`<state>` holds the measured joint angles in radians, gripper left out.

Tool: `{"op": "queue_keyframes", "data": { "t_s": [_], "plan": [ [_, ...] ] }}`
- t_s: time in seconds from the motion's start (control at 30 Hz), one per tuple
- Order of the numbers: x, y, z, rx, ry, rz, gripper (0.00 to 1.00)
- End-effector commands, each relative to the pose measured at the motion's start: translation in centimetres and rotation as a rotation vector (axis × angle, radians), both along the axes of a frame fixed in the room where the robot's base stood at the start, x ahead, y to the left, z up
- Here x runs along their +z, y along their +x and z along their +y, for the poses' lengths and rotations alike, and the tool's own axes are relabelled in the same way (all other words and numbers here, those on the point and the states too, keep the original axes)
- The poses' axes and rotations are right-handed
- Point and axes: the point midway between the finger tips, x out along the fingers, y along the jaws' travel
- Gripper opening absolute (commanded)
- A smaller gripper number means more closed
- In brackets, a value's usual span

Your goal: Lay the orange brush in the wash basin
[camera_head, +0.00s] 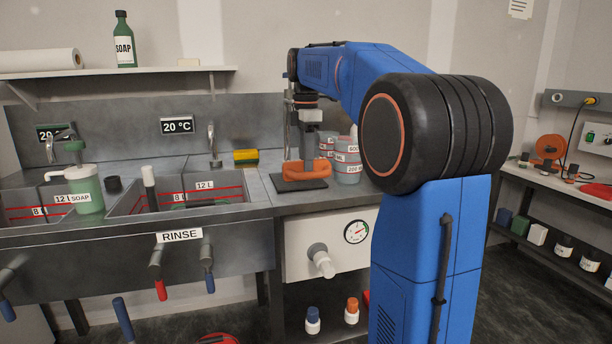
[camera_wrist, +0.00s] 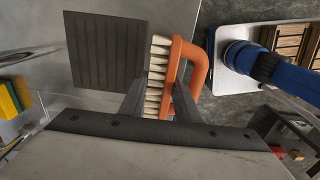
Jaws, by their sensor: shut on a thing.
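The orange brush (camera_head: 318,168) has pale bristles and a looped handle, which show in the wrist view (camera_wrist: 177,62). My gripper (camera_head: 311,152) is shut on it, with one dark finger on each side of the brush in the wrist view (camera_wrist: 160,95). In the head view the brush is over or just at the dark ribbed mat (camera_head: 303,184); I cannot tell if it touches. Two sunken basins lie to the left. The nearer-to-me-right one (camera_head: 222,199) carries the RINSE sign. The far-left basin (camera_head: 22,215) is cut off by the picture edge; no name shows on it.
A green soap pump bottle (camera_head: 88,193) stands between the basins. A yellow sponge (camera_head: 246,156) and a faucet (camera_head: 212,145) stand behind the rinse basin. Labelled measuring cups (camera_head: 347,165) stand right of the mat.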

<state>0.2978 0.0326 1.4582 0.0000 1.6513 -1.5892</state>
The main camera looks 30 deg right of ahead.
Motion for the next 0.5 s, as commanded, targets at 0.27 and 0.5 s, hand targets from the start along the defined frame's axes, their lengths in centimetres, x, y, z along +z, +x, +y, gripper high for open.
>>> {"op": "queue_keyframes", "data": {
  "t_s": [0.27,0.5],
  "plan": [
    [4.1,0.0,0.0,0.0,-0.001,-0.002,0.0],
    [5.0,0.0,0.0,0.0,0.0,-0.001,0.0]
  ]
}}
